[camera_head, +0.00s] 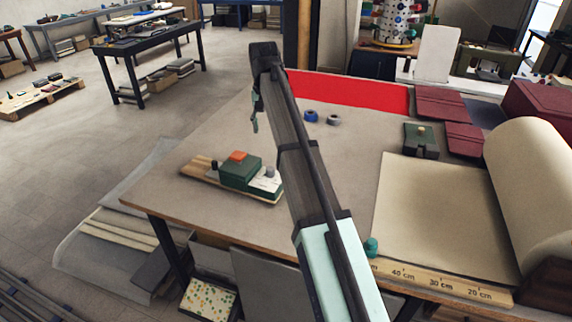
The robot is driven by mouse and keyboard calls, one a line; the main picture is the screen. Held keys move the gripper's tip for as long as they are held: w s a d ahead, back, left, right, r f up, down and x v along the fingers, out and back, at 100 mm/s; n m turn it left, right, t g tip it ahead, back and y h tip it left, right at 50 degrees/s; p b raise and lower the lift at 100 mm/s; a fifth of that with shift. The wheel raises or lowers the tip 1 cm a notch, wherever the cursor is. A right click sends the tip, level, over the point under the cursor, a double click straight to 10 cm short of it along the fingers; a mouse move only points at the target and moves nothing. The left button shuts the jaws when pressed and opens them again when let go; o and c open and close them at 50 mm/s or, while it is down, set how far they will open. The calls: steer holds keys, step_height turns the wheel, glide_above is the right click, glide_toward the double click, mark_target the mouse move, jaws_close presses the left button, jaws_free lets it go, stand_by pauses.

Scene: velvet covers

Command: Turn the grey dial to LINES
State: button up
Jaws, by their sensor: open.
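A device on a wooden base (205,177) sits on the left part of the worktable. It has a green housing (240,175) with an orange block (237,156) on top. On its right is a pale plate with a small grey dial (269,171). Lettering on the plate, including LINES, is too small to read, and so is the dial's setting. My gripper (255,122) is open and hangs at the arm's far end, beyond and above the device, apart from the dial. My arm hides part of the gripper.
The worktable (350,150) is clear around the device's far side. A blue ring (310,116) and a grey ring (334,120) lie beyond. A green box (421,140), cream roll (530,180), measuring strip (450,284) and dark red covers (440,103) fill the right.

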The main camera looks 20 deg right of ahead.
mark_target(270, 168)
steer(key=f+p, duration=0.1)
steer(key=f, duration=0.4)
steer(key=f+p, duration=0.2)
steer(key=f, duration=0.4)
steer(key=f+p, duration=0.1)
steer(key=f, duration=0.5)
steer(key=shift+d+f, duration=0.1)
steer(key=shift+d, duration=0.2)
jaws_close()
